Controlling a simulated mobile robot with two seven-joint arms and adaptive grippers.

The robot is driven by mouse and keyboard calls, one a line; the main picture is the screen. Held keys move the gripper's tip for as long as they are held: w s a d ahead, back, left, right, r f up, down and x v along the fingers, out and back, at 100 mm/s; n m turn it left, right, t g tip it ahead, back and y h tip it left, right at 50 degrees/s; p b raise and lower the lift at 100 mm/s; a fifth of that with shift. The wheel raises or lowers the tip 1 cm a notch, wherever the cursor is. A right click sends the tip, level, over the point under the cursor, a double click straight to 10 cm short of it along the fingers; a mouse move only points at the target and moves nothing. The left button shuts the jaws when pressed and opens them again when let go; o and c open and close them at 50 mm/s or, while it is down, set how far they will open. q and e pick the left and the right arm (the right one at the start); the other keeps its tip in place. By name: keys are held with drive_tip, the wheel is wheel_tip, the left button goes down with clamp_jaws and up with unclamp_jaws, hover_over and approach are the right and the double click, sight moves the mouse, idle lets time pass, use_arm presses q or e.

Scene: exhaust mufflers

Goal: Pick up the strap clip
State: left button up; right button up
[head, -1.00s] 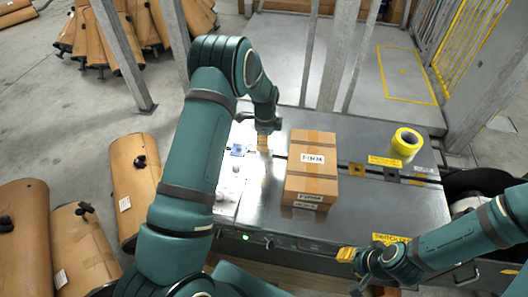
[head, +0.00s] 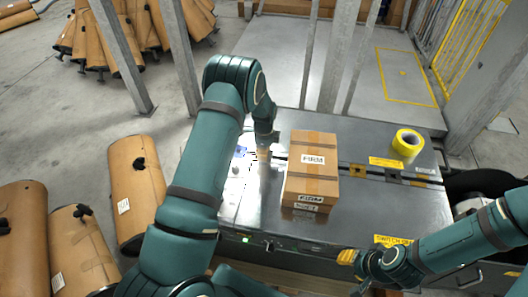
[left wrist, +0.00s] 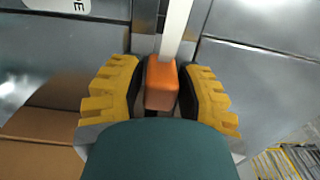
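The strap clip (left wrist: 162,84), a small orange block, shows in the left wrist view between the yellow fingers of my left gripper (left wrist: 162,90). A pale strip runs up from behind the clip. In the head view my left gripper (head: 264,154) points down at the left part of the metal bench, left of the cardboard box; the clip cannot be made out there. My right gripper (head: 347,257) is at the bench's front edge; its finger gap is not clear.
The cardboard box (head: 311,178) stands on the metal bench (head: 385,208) close to my left gripper's right. A yellow tape roll (head: 407,144) lies at the bench's back right. Metal posts (head: 335,62) stand behind.

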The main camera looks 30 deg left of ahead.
use_arm(q)
clamp_jaws()
drive_tip(key=shift+r, duration=0.1)
